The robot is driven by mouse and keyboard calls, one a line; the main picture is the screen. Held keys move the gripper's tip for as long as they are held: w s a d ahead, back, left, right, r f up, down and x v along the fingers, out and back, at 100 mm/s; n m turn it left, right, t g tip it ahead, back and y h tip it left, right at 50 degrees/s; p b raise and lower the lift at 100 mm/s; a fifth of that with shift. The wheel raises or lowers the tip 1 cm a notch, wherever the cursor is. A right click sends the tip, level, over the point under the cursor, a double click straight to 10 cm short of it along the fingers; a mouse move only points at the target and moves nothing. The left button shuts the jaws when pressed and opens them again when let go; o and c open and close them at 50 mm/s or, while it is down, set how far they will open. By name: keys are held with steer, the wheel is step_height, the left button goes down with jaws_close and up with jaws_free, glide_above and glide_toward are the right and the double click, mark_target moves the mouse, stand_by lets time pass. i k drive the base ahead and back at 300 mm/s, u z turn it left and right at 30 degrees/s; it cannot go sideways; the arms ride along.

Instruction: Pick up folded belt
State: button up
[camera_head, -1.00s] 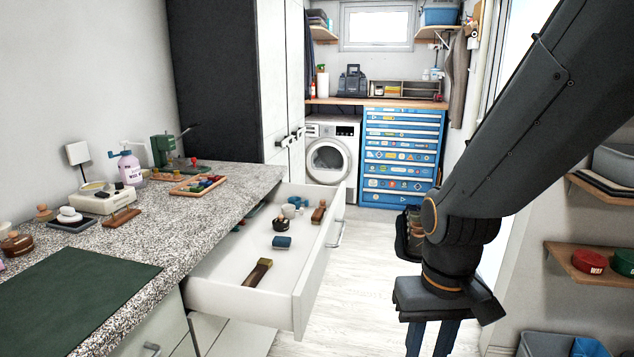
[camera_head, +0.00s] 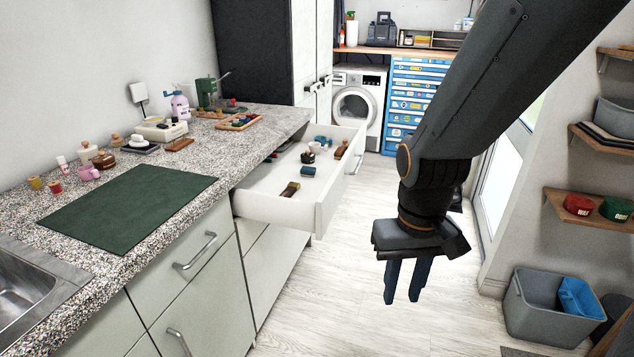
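My gripper (camera_head: 405,283) hangs over the floor right of the open drawer, its two blue fingers pointing down, apart and empty. I cannot identify a folded belt with certainty. On the lower right shelf sit a red rounded item (camera_head: 578,205) and a green rounded item (camera_head: 614,209), each with a pale label; I cannot tell whether either is a belt. A dark brown and olive item (camera_head: 289,190) lies in the drawer, its kind also unclear. My gripper is well apart from all of these in the picture.
The white drawer (camera_head: 275,214) stands open from the speckled counter (camera_head: 225,149), holding several small items. A green mat (camera_head: 130,205) lies on the counter beside the sink (camera_head: 28,290). A grey bin (camera_head: 540,318) stands on the floor at right. The pale floor (camera_head: 340,310) is mostly clear.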

mark_target(292, 188)
steer(key=u, duration=0.35)
steer(key=k, duration=0.8)
steer(key=z, duration=0.6)
steer(key=i, duration=1.55)
steer(key=z, duration=1.95)
steer(key=k, duration=0.6)
steer(key=z, duration=0.1)
